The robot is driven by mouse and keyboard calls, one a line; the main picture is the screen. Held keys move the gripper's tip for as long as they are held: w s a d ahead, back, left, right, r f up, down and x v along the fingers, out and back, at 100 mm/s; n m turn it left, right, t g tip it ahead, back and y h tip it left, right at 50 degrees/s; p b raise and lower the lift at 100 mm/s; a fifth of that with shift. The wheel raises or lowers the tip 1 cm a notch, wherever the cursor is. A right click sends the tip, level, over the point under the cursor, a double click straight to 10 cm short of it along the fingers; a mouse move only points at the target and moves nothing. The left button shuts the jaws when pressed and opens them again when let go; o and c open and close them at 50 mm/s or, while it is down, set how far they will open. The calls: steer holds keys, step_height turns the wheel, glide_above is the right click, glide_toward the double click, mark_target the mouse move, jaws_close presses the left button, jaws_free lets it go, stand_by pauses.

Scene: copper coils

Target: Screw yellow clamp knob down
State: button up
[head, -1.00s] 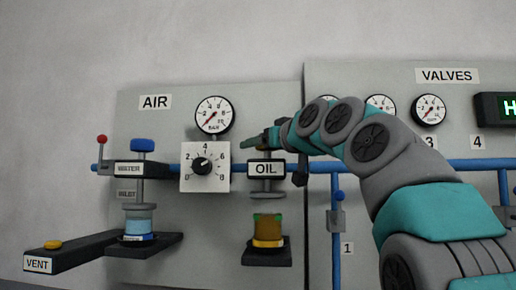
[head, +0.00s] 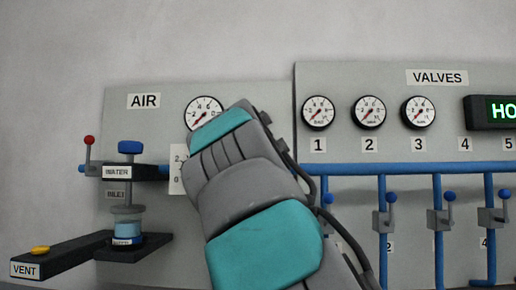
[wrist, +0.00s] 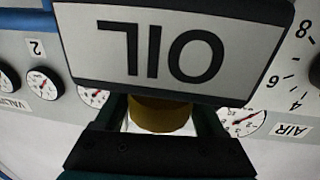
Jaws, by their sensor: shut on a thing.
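The yellow clamp knob (wrist: 160,120) shows in the wrist view as a dark yellow, rounded piece close to the block with the OIL label (wrist: 172,48), which is upside down there. My gripper (wrist: 162,108) has one dark finger on each side of the knob and is shut on it. The rest of the knob is hidden behind the gripper's dark body and the label. In the head view my arm hides the oil unit, the knob and my gripper.
The water unit with its blue knob (head: 130,147) and the VENT arm with a yellow button (head: 41,249) stand at the left. An air gauge (head: 205,112) is partly behind my arm. Blue pipes and valve levers (head: 391,210) line the right panel.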

steer(key=shift+r+m+h, duration=0.1)
steer(key=shift+m+h, duration=0.2)
steer(key=shift+h, duration=0.1)
steer(key=shift+d+m+h, duration=0.1)
steer(key=shift+m+h, duration=0.2)
steer(key=shift+h, duration=0.2)
steer(key=shift+s+d+m+g+h, duration=0.1)
steer(key=shift+d+m+g+h, duration=0.1)
steer(key=shift+m+g+h, duration=0.3)
steer(key=o, duration=1.3)
steer(key=shift+o, duration=0.2)
steer(key=shift+b+v, duration=1.05)
steer(key=shift+v, duration=2.85)
steer(key=shift+f, duration=0.2)
